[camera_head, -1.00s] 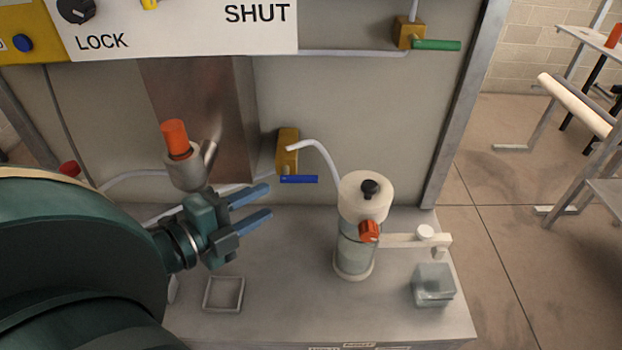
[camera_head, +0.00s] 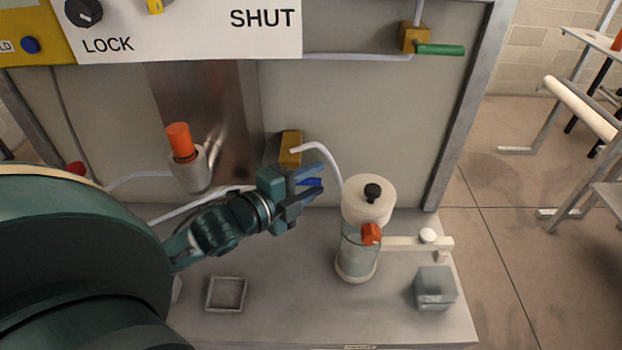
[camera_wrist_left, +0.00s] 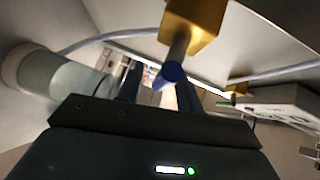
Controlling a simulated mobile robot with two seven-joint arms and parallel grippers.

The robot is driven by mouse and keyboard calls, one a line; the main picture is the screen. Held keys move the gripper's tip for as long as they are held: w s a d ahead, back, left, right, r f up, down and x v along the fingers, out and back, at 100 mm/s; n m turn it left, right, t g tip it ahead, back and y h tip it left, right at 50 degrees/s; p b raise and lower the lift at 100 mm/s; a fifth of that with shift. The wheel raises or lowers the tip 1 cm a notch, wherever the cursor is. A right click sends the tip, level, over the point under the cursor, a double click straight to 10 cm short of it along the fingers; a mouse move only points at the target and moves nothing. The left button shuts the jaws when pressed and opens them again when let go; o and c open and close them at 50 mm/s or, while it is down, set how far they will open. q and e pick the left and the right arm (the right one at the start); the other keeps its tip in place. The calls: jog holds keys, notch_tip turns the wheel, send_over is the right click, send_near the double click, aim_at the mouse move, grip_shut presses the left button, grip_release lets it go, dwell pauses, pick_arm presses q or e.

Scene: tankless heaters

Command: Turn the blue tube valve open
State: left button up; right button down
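The blue tube valve is a brass-yellow block (camera_head: 290,148) on the back panel with a blue lever (camera_head: 313,182). My left gripper (camera_head: 318,180) is at the lever, its two fingers apart, with the blue lever showing between them. In the left wrist view the yellow block (camera_wrist_left: 195,20) is at the top, and the round blue lever end (camera_wrist_left: 173,73) points toward the camera between the open fingers (camera_wrist_left: 160,85). Whether a finger touches the lever I cannot tell. The gripper partly hides the lever in the head view. My right gripper is not in view.
A glass cylinder with a white cap (camera_head: 368,200) and orange knob stands just right of the gripper. A green-handled valve (camera_head: 440,50) is above right. An orange-topped fitting (camera_head: 180,140) is left. A glass cube (camera_head: 435,287) and square frame (camera_head: 226,293) rest on the bench.

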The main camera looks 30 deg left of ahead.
pick_arm(q)
jog(key=shift+c, duration=0.4)
grip_shut()
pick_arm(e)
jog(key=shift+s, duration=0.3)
